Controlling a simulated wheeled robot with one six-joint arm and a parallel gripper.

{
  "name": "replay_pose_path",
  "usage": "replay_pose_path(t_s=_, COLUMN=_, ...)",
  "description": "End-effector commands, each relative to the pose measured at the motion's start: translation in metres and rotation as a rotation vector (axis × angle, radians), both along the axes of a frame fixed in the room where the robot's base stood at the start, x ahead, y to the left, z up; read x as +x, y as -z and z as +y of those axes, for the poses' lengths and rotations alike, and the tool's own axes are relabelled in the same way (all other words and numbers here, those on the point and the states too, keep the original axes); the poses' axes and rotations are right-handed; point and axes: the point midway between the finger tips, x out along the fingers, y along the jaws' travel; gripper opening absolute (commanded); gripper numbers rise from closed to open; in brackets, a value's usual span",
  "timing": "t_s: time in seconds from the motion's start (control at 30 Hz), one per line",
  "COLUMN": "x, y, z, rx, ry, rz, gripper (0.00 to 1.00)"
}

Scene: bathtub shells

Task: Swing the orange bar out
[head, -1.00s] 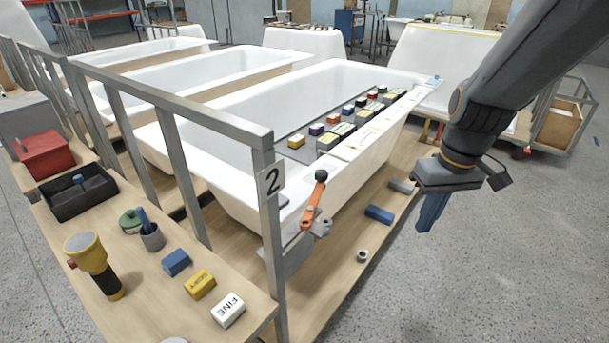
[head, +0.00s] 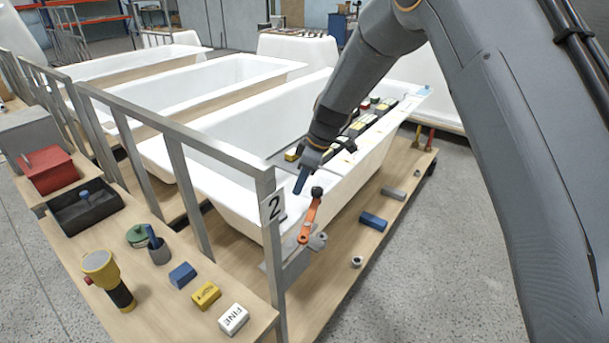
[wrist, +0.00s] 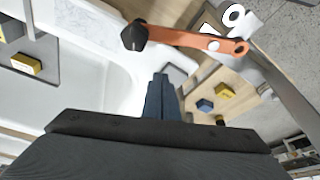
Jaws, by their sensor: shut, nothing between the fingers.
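The orange bar (head: 309,220) stands at the tub's near corner beside the post with the "2" plate. Its lower end is at a grey bracket (head: 318,241), and a black knob (head: 317,192) caps its upper end. My gripper (head: 299,189) is just left of the knob, over the tub rim, with its blue fingers shut and empty. In the wrist view the bar (wrist: 190,40) runs across the top, knob at left, and my gripper's fingertips (wrist: 160,78) lie below the knob, apart from it in the picture.
The white bathtub (head: 231,106) lies behind the bar. A grey rail post (head: 272,262) stands close left of the bar. The workbench at left holds a yellow torch (head: 107,277), several blocks and a red box (head: 50,170). A blue block (head: 373,221) lies on the wooden deck at right.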

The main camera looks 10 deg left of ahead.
Motion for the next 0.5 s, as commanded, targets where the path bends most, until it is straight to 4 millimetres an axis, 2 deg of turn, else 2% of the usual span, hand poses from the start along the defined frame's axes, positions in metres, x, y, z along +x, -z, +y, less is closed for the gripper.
replay_pose_path(t_s=0.27, x=-0.002, y=0.045, z=0.016, rx=-0.002, ry=0.0, rz=0.003, gripper=0.0)
replay_pose_path(t_s=0.5, x=-0.001, y=0.043, z=-0.015, rx=0.0, ry=0.002, rz=0.0, gripper=0.0)
